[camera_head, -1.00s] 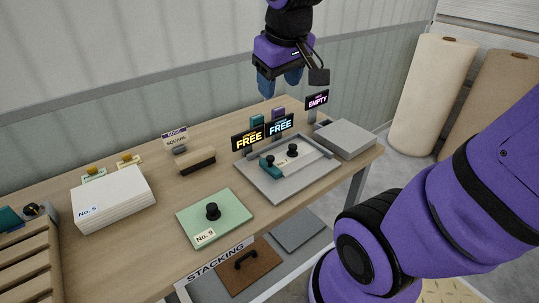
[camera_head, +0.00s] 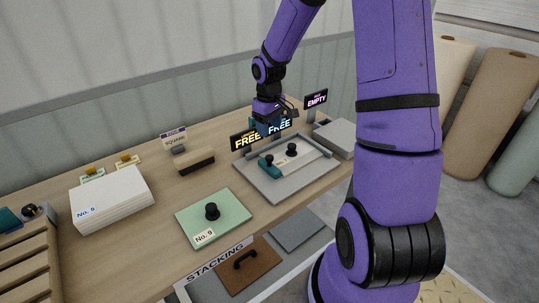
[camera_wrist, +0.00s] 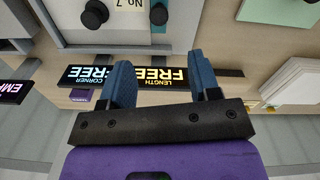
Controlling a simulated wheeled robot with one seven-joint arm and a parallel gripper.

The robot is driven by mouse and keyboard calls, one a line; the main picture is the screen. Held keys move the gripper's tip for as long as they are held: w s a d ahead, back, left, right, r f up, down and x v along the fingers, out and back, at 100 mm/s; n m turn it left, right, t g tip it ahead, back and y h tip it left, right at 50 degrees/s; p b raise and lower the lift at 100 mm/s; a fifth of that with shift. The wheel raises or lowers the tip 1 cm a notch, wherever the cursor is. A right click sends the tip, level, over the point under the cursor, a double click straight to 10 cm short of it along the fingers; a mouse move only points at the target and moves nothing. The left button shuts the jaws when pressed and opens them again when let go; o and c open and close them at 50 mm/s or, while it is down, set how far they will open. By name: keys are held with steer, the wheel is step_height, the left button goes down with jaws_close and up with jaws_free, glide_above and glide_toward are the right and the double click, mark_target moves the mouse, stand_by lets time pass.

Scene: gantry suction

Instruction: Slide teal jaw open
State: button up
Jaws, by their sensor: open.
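The teal jaw (camera_head: 268,166) is a small teal block with a black knob, on the left side of a grey tray fixture (camera_head: 284,188). A second black knob (camera_head: 291,150) stands on a plate in that tray. In the wrist view the tray (camera_wrist: 75,48) is at upper left, with the jaw's black knob (camera_wrist: 158,14) at the top. My gripper (camera_head: 270,124) is above the back of the table, behind the tray, at the FREE signs. Its two blue fingers (camera_wrist: 159,68) are apart with nothing between them, away from the jaw.
A yellow FREE sign (camera_head: 246,139) and a blue FREE sign (camera_head: 279,125) stand behind the tray, close under my gripper. An EMPTY sign (camera_head: 316,99) and grey box (camera_head: 338,138) are to the right. A green No. 9 plate (camera_head: 232,217) lies front left.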

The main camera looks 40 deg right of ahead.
mark_target(269, 157)
step_height(269, 157, down, 12)
steer(key=shift+w+d+r, duration=0.1)
steer(key=shift+w+d, duration=0.05)
stand_by(0.5)
jaws_close()
steer(key=shift+a, duration=3.35)
jaws_free()
steer(key=shift+a, duration=0.1)
